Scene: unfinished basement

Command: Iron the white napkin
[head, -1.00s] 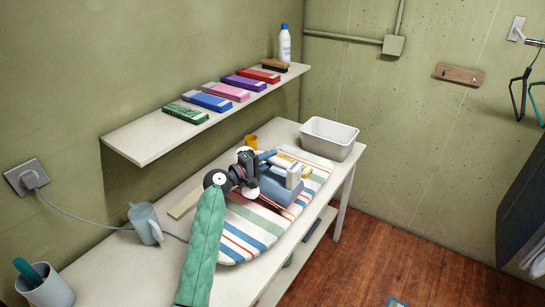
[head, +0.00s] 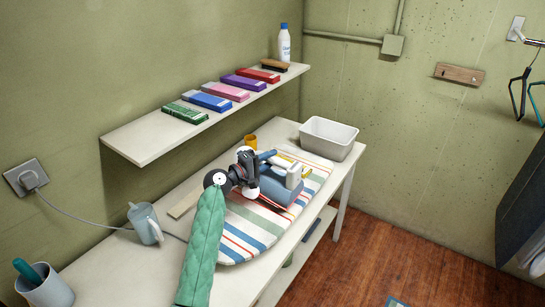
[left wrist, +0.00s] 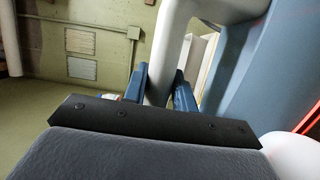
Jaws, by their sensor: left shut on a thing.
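My left gripper (head: 262,173) is shut on the iron's handle, over the ironing board. The iron (head: 282,192) has a blue body and a white upper part and sits on or just above the board; the exact contact is hidden. In the left wrist view the two blue fingers (left wrist: 160,85) close around the pale handle (left wrist: 158,80), with the blue iron body (left wrist: 240,65) to the right. The striped ironing board (head: 238,238) lies on the white table. I cannot clearly tell the white napkin from the board's pale cover; the iron and gripper hide part of it. My right gripper is out of view.
A white bin (head: 329,138) stands at the table's far end. A grey-blue jug (head: 146,223), a flat wooden piece (head: 184,204) and a yellow mug (head: 250,141) stand along the wall side. A cord runs from the wall socket (head: 27,177). A shelf (head: 150,142) overhangs the table.

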